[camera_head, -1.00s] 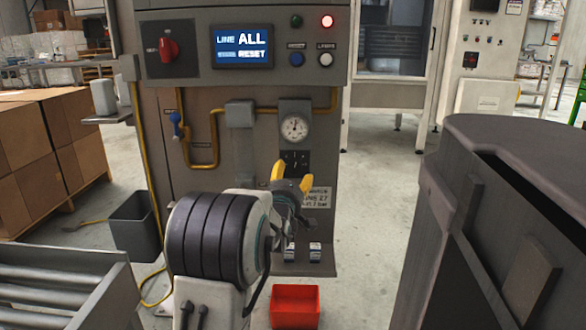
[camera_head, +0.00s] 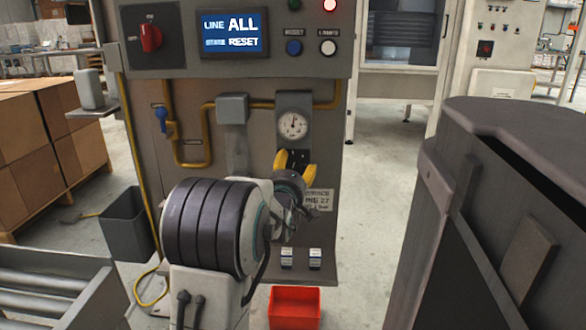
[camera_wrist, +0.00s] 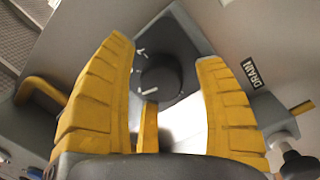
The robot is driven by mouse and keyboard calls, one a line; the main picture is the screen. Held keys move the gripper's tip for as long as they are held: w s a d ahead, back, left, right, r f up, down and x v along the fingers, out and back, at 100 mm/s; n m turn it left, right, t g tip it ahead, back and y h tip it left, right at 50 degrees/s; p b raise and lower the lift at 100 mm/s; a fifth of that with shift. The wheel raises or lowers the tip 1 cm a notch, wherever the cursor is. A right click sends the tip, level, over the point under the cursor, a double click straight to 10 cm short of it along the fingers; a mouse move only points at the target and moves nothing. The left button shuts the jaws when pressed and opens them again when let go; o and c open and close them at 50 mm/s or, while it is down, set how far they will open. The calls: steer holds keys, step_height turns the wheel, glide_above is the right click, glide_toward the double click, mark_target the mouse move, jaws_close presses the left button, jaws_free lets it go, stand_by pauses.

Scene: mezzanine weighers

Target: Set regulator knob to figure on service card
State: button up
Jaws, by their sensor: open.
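The regulator knob (camera_wrist: 160,80) is a round black knob on a dark plate with white marks, seen in the wrist view between my fingertips and beyond them. My gripper (camera_wrist: 172,75) has yellow fingers spread apart and touches nothing that I can see. In the head view my gripper (camera_head: 295,160) is in front of the dark knob plate, hiding the knob. A round white gauge (camera_head: 293,125) sits just above that plate. The service card (camera_head: 319,199) is a pale label low on the cabinet, partly hidden by my gripper; "27" shows, the smaller line is unreadable.
A blue-handled valve (camera_head: 162,118) is on the yellow pipe at left. In the wrist view a "DRAIN" label (camera_wrist: 251,73) is right of the fingers. A red bin (camera_head: 295,307) stands on the floor below; a large dark container (camera_head: 490,220) stands close at right.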

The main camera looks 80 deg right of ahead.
steer(key=c, duration=1.2)
